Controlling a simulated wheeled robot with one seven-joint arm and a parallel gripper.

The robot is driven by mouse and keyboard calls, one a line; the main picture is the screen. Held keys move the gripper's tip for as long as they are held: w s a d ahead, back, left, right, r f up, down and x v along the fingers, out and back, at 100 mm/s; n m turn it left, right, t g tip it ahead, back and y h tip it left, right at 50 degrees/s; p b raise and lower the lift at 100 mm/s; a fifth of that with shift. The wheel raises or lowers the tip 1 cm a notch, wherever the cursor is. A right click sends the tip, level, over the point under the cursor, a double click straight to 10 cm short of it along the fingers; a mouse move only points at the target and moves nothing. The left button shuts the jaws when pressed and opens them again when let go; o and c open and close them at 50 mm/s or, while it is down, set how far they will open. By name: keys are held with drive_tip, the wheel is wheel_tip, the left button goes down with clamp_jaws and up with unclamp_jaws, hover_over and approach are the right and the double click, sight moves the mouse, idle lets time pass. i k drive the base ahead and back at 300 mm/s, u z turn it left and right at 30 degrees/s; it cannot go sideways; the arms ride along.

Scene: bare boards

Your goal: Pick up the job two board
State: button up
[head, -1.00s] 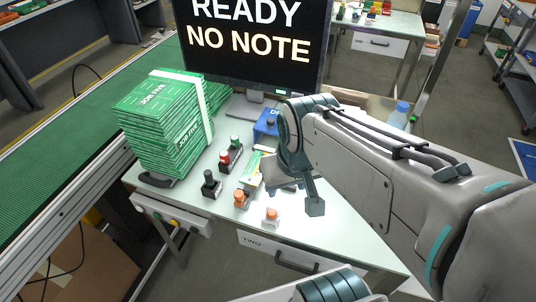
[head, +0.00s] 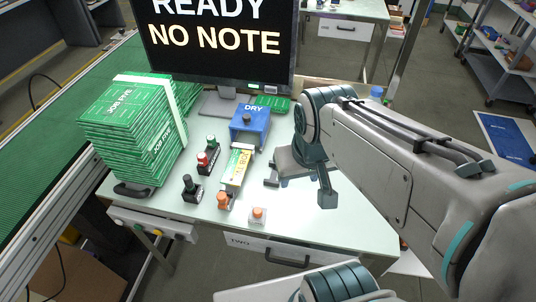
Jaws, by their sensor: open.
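A narrow board with a yellow label and a white end (head: 238,166) lies on the pale table in front of the blue stand marked DRY (head: 250,120). Its label seems to start with JOB; the rest is too small to read, so I cannot tell whether it is job two. A small green board (head: 272,103) lies behind the stand, its marking unreadable. My gripper (head: 299,186) is open and points down over the table, right of the labelled board and apart from it. Nothing shows between its fingers.
A tall stack of green boards marked JOB FIVE (head: 128,135) stands at the left by the green conveyor (head: 60,130). Several stamps (head: 206,162) stand left of and before the labelled board. A monitor (head: 218,45) reads READY NO NOTE. The table's right front is clear.

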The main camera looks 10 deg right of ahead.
sight(234, 171)
drive_tip(key=k, duration=0.5)
drive_tip(key=u, duration=1.85)
drive_tip(key=i, duration=1.3)
drive_tip(key=z, duration=2.15)
